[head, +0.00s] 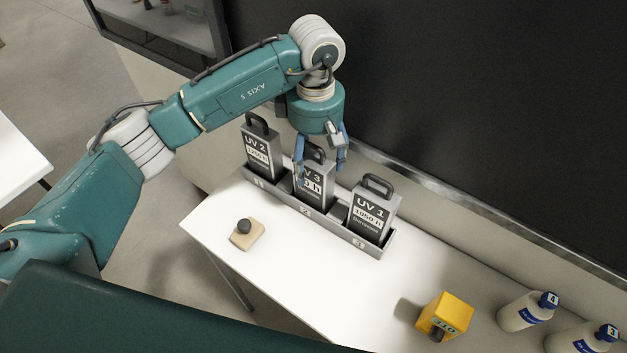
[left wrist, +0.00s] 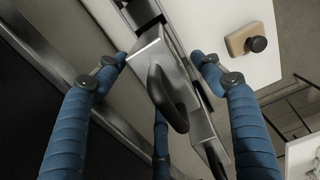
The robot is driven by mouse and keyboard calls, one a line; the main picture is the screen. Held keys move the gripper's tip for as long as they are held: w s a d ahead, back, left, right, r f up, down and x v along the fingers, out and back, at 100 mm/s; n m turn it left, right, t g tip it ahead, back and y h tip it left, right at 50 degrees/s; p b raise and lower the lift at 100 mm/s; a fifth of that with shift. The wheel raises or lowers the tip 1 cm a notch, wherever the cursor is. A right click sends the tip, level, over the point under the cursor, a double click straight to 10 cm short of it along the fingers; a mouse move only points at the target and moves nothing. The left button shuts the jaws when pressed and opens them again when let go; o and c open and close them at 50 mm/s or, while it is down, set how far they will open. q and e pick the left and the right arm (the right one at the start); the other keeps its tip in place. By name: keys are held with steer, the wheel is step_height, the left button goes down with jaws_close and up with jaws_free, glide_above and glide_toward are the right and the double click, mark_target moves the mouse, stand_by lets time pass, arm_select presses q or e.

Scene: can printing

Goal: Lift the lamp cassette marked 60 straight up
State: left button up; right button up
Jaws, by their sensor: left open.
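Three grey lamp cassettes with black handles stand upright in a slotted holder (head: 335,232). The UV 3 cassette (head: 316,192) is in the middle slot, and its hours label, partly hidden by a finger, shows only "0 h". UV 2 (head: 258,155) stands in slot 1 and UV 1 (head: 372,210), marked 1050 h, in slot 3. My left gripper (head: 320,160) is open above the middle cassette, its blue fingers on either side of the top. In the left wrist view, the cassette top and its handle (left wrist: 168,98) lie between the open fingers. My right gripper is not in view.
A wooden block with a black knob (head: 246,233) lies on the white table left of the holder. A yellow box (head: 445,316) and white bottles with blue caps (head: 527,311) stand at the right. A dark panel rises behind the holder.

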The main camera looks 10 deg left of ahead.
mark_target(317, 191)
arm_select(q)
steer(key=shift+f, duration=0.25)
step_height(317, 191, down, 4)
steer(key=p, duration=0.3)
steer(key=shift+s+d, duration=0.15)
steer(key=shift+f, duration=0.5)
jaws_close()
